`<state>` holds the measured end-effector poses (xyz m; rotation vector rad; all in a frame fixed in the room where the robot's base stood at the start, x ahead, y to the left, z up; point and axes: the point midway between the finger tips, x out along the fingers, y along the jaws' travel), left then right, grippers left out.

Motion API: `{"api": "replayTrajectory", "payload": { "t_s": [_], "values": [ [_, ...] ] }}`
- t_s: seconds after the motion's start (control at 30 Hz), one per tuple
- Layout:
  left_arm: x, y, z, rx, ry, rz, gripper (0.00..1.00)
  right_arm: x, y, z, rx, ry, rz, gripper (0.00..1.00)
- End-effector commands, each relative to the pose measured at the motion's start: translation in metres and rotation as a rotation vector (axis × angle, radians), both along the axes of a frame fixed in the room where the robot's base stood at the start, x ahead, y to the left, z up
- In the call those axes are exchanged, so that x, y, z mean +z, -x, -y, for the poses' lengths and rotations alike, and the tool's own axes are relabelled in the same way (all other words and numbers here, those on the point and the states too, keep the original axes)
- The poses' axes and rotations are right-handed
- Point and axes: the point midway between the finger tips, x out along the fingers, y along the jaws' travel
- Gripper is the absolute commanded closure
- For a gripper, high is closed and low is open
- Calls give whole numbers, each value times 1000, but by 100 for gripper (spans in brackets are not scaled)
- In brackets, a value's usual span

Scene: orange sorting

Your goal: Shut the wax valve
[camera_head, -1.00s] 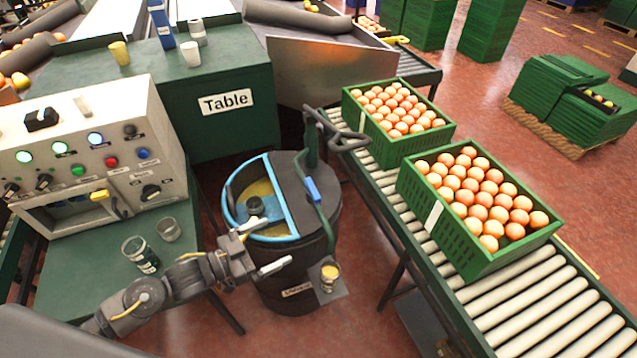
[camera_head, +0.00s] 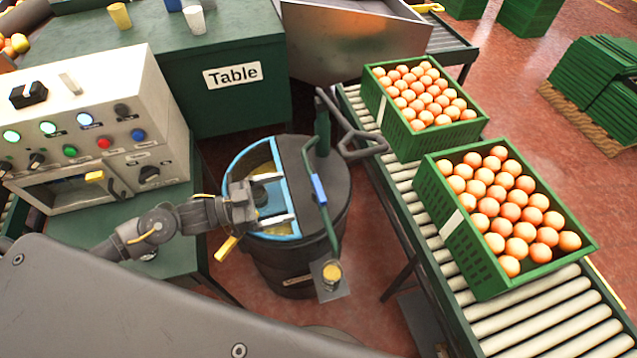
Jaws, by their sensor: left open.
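The black wax drum (camera_head: 335,225) has a blue-rimmed opening showing yellow wax. A green bent handle with a blue grip (camera_head: 319,188) runs down its lid. A yellow lever (camera_head: 227,247) shows at the drum's left side, just below my left gripper; I cannot tell whether it is the valve or how it is set. My left gripper (camera_head: 275,198) is open and empty, over the drum's opening with its fingers pointing right, left of the blue grip. It hides part of the opening. My right gripper is out of view.
A small cup of yellow wax (camera_head: 332,272) sits on a ledge at the drum's front. A control panel (camera_head: 90,115) stands left. A roller conveyor (camera_head: 540,325) with two green crates (camera_head: 455,245) of oranges runs along the right. A dark green table (camera_head: 150,85) is behind.

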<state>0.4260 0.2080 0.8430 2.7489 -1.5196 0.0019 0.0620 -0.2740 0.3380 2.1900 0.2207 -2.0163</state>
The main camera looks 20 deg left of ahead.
Motion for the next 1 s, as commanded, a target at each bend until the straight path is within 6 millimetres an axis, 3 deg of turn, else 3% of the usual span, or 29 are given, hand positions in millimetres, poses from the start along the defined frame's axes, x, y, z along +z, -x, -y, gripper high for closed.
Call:
{"api": "replayTrajectory", "payload": {
  "t_s": [0.5, 1.0],
  "values": [
    [2, -46, 73, 2, 1, 1, 2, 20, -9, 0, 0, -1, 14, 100],
    [1, -53, 84, 3, -1, 1, 4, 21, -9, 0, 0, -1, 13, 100]
  ]
}}
